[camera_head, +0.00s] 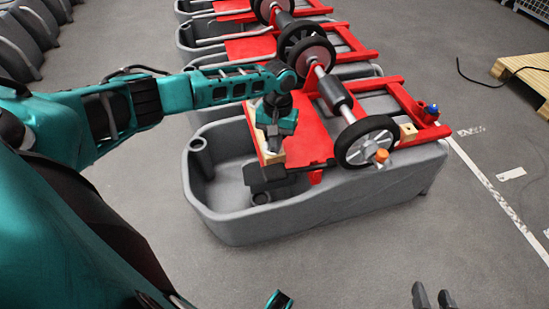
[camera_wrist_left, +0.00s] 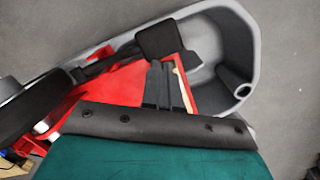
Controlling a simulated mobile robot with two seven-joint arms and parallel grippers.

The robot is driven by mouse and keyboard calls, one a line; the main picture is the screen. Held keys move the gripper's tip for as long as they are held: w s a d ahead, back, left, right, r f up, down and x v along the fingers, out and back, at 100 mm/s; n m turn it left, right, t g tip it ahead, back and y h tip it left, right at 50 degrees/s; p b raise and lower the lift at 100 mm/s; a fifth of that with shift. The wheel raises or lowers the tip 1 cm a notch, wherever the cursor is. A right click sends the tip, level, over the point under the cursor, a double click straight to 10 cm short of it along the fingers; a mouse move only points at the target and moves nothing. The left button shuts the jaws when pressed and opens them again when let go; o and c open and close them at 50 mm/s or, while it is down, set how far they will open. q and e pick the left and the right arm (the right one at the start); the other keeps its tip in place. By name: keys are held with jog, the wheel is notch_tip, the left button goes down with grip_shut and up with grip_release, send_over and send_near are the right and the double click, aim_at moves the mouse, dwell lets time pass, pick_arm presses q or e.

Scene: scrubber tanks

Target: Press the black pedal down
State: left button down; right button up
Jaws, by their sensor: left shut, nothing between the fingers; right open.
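The black pedal (camera_head: 266,176) juts from the front of the nearest red frame (camera_head: 309,130), over the basin of a grey scrubber tank (camera_head: 300,207). In the left wrist view the pedal (camera_wrist_left: 164,38) shows as a dark pad with a bar running left. My left gripper (camera_head: 272,147) is shut and empty, pointing down above the red frame, just behind the pedal. In the left wrist view its fingers (camera_wrist_left: 160,68) end close to the pad; I cannot tell whether they touch it. My right gripper (camera_head: 433,293) is open at the bottom edge, far from the pedal.
A black-rimmed wheel (camera_head: 366,143) and a roller shaft (camera_head: 335,95) sit on the frame to the right of the pedal. A wooden strip (camera_head: 270,158) lies beside my left gripper. More tanks stand behind. The floor in front is clear. A pallet (camera_head: 525,72) stands far right.

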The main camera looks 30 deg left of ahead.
aim_at(275, 169)
pick_arm(q)
jog(key=f+b, duration=0.6)
jog(key=b, duration=0.1)
jog(key=shift+s+d, duration=0.1)
jog(key=shift+s, duration=0.1)
jog(key=shift+f+b, duration=0.35)
jog(key=shift+s+f, duration=0.1)
jog(key=shift+f, duration=0.1)
